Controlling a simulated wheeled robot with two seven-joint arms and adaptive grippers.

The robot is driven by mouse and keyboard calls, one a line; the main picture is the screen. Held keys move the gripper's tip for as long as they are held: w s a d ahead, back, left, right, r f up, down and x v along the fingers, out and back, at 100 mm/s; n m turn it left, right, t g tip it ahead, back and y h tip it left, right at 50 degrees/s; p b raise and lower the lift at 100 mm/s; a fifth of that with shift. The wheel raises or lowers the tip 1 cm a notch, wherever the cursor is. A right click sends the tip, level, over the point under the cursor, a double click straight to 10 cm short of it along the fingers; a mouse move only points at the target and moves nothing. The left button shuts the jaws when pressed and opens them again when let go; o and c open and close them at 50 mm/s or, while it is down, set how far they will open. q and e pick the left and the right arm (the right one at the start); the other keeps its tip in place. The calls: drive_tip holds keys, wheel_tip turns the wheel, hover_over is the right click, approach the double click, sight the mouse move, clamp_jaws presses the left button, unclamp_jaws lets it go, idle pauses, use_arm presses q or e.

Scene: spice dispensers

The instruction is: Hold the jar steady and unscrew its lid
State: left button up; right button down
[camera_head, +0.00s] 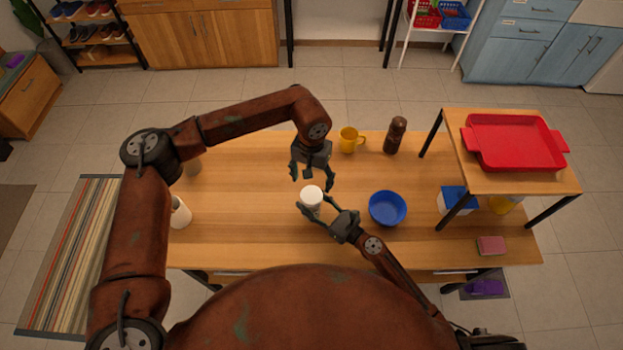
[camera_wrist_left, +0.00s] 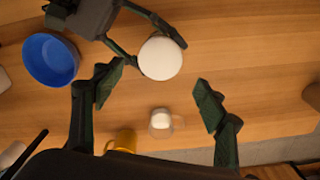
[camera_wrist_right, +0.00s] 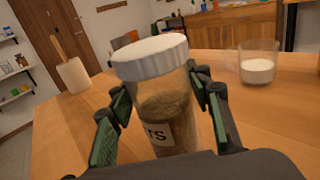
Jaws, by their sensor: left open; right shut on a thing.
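The jar (camera_wrist_right: 167,112) has a clear body with brown contents, a partly visible label and a white ridged lid (camera_wrist_right: 150,56). It is upright near the middle of the table, and its lid shows in the head view (camera_head: 311,193). My right gripper (camera_head: 316,206) is shut on the jar body below the lid, one finger on each side. My left gripper (camera_head: 312,180) is open and empty just beyond the jar, its fingers pointing down. In the left wrist view the lid (camera_wrist_left: 161,58) lies between and beyond the open fingertips, apart from them.
A blue bowl (camera_head: 387,208) stands right of the jar. A yellow mug (camera_head: 348,140) and dark brown bottle (camera_head: 395,135) stand at the back. A glass cup with white contents (camera_wrist_right: 257,66) is near the jar. A raised shelf (camera_head: 540,184) with a red tray (camera_head: 512,143) occupies the right end.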

sight(311, 194)
use_arm(q)
drive_tip(key=m, duration=0.3)
drive_tip(key=shift+m, duration=0.4)
use_arm(e)
drive_tip(key=shift+f, duration=0.15)
use_arm(q)
drive_tip(key=shift+f+m, duration=0.2)
drive_tip(key=shift+m, duration=0.2)
drive_tip(key=shift+f, duration=3.85)
use_arm(e)
drive_tip(key=shift+s, duration=0.1)
use_arm(q)
drive_tip(key=shift+c, duration=0.4)
